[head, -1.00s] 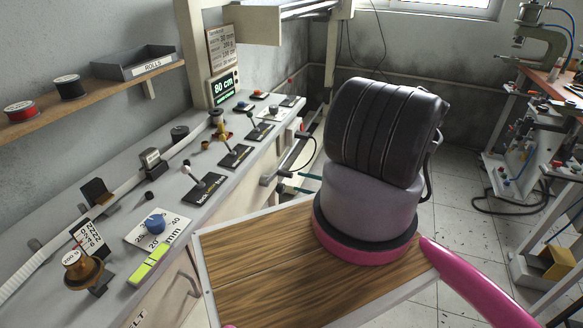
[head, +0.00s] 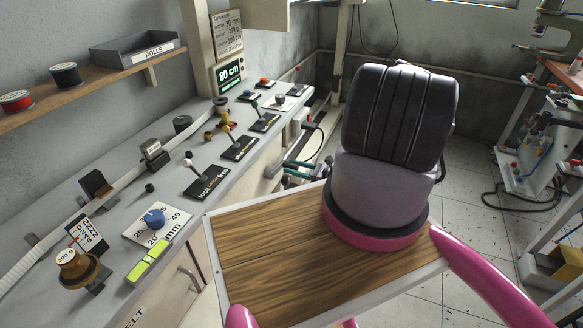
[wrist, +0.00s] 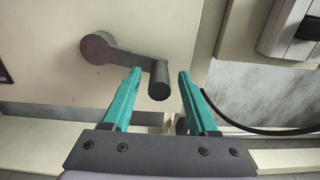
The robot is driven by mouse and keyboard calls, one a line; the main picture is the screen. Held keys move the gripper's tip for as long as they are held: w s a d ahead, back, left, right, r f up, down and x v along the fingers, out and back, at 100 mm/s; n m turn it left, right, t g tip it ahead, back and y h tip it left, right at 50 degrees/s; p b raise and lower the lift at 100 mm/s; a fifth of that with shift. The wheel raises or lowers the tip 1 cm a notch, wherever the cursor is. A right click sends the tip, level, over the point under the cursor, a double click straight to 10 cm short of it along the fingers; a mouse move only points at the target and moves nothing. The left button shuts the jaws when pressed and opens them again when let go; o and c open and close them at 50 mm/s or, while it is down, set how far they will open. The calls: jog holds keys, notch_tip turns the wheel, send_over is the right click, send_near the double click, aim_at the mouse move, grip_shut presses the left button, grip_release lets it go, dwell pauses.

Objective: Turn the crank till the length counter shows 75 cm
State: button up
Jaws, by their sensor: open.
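The length counter (head: 230,73) on the post at the back of the bench reads 80 cm in green digits. The crank (wrist: 127,57) shows in the wrist view as a dark grey arm on a pale panel, with its hub at the left and its round handle (wrist: 159,82) at the right. My gripper (wrist: 160,77) has teal fingers and is open, with one finger on each side of the handle. I see gaps between the handle and both fingers. In the head view my gripper (head: 302,171) shows small beside the bench's far right side, partly hidden by my arm.
The bench (head: 118,208) carries a white strap, several levers, a blue knob (head: 154,217) and a weight on a brass holder. A dark cable hangs close to the right finger in the wrist view. A shelf with spools and a ROLLS tray (head: 135,52) is on the left wall.

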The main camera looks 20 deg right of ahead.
jog(key=shift+w+a, duration=0.45)
jog(key=shift+a, duration=0.05)
grip_shut()
dwell(1.2)
